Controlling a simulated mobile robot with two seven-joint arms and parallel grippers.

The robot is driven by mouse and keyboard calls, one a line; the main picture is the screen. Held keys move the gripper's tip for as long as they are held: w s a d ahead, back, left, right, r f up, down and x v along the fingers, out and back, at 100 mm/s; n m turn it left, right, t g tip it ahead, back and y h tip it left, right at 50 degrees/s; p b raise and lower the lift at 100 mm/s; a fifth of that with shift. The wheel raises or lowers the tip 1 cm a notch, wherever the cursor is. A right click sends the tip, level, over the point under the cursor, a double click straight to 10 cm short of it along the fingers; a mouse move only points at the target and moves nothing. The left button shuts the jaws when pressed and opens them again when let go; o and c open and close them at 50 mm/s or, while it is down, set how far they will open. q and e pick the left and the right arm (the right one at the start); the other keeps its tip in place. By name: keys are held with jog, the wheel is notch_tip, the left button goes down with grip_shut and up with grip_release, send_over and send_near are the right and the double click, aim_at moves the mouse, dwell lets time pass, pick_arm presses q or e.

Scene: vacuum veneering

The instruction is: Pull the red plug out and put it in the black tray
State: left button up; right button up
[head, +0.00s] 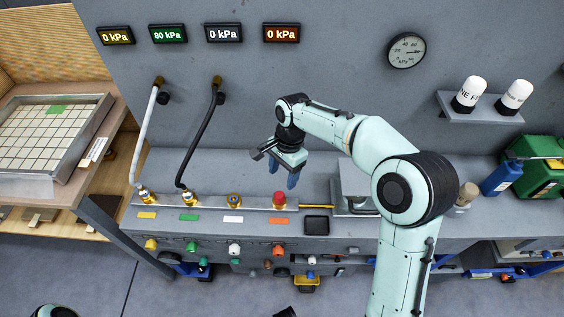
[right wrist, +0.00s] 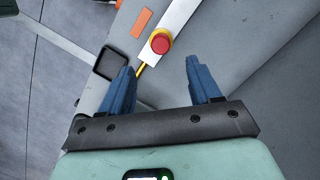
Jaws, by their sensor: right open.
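The red plug (head: 279,198) sits upright in a brass fitting on the bench manifold, behind the orange label (head: 279,221). In the right wrist view the red plug (right wrist: 160,42) shows from above with a yellow ring around it, beyond my fingertips. The small black tray (head: 316,226) lies just right of it on the bench; it also shows in the right wrist view (right wrist: 109,63), where it looks empty. My right gripper (head: 283,180) is open and empty, above and behind the plug, with blue fingers pointing down. My left gripper is not clearly visible.
A white hose (head: 149,130) and a black hose (head: 203,130) run to fittings on the left. A third brass fitting (head: 234,200) stands left of the plug. A yellow rod (head: 316,207) lies behind the tray. A grey box-like fixture (head: 354,185) stands to the right.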

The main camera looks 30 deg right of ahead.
aim_at(279, 194)
jog(key=f, duration=0.3)
jog(key=a+f, duration=0.1)
jog(key=f, duration=0.2)
jog(key=f+b, duration=0.1)
jog(key=f, duration=0.3)
jog(key=shift+s+a, duration=0.15)
jog(key=shift+a, duration=0.05)
grip_shut()
jog(key=shift+r+p, duration=1.4)
jog(key=shift+r, duration=0.55)
